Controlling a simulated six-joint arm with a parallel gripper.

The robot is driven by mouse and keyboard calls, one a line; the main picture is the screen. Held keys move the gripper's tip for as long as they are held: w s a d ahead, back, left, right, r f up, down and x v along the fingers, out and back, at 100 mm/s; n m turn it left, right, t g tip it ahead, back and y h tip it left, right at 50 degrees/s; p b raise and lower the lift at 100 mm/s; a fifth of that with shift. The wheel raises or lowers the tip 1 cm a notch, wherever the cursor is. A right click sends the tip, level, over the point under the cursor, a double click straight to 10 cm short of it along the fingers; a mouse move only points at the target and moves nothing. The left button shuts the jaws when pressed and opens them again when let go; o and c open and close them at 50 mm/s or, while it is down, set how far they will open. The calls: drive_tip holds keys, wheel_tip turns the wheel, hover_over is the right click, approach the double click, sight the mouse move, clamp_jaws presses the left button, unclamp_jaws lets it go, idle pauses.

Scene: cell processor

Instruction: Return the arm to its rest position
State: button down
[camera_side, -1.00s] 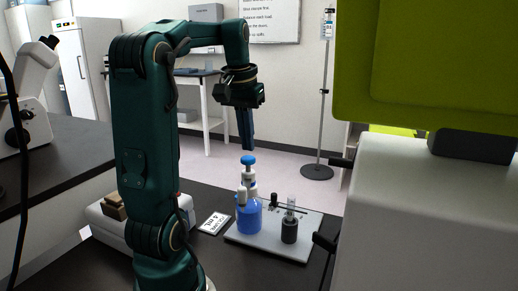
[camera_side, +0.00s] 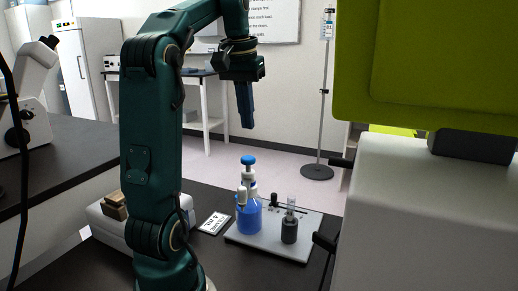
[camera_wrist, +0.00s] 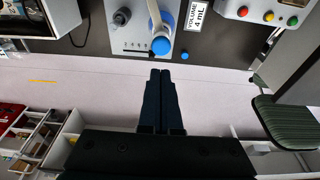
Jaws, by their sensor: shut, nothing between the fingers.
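My gripper (camera_side: 246,126) hangs pointing down in the side view, in the air above the bench and well clear of the bottle below. Its fingers are shut together with nothing between them, as the wrist view (camera_wrist: 161,72) also shows. A blue bottle with a blue cap (camera_side: 249,218) stands upright on a grey tray (camera_side: 268,248). A dark holder with a clear tube (camera_side: 289,232) stands on the tray to its right. The wrist view shows the blue cap (camera_wrist: 161,45) beyond my fingertips.
A white label card (camera_side: 214,222) lies left of the tray. A microscope (camera_side: 30,110) stands far left. A pole stand (camera_side: 322,100) is behind. The air around my gripper is clear.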

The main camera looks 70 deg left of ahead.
drive_tip(key=shift+w+d, duration=0.2)
drive_tip(key=shift+d, duration=0.05)
drive_tip(key=d+r+m+t, duration=0.1)
drive_tip(key=d+m, duration=0.2)
drive_tip(key=d, duration=0.4)
drive_tip(key=s+d+f+m+t, duration=0.1)
drive_tip(key=s+d+f+m, duration=0.1)
drive_tip(key=d+f, duration=0.4)
drive_tip(key=s+d+f+m+t+h, duration=0.1)
drive_tip(key=s+d+f+m+t, duration=0.1)
drive_tip(key=d+f+m, duration=0.2)
drive_tip(key=d+f, duration=0.3)
drive_tip(key=d, duration=0.1)
drive_tip(key=shift+d+h, duration=0.15)
drive_tip(key=shift+h, duration=0.15)
